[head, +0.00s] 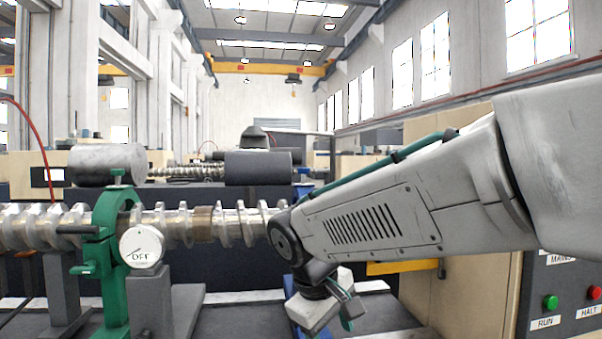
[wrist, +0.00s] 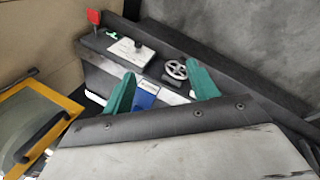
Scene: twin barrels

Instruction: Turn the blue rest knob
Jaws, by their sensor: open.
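The blue rest is mostly hidden behind my arm; a blue piece (head: 299,313) shows low beside my gripper in the head view. A blue piece (wrist: 144,97) also shows between my fingers in the wrist view. I cannot make out a blue knob in either view. My gripper (head: 347,306) points downward, low at the centre right. In the wrist view my gripper (wrist: 160,74) has its two teal fingers wide apart, with nothing held between them. I cannot tell how far the blue piece is from the fingers.
A panel with a green button (head: 550,302) is at right. The wrist view shows a grey handwheel (wrist: 176,69) and a yellow-framed panel (wrist: 50,92).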

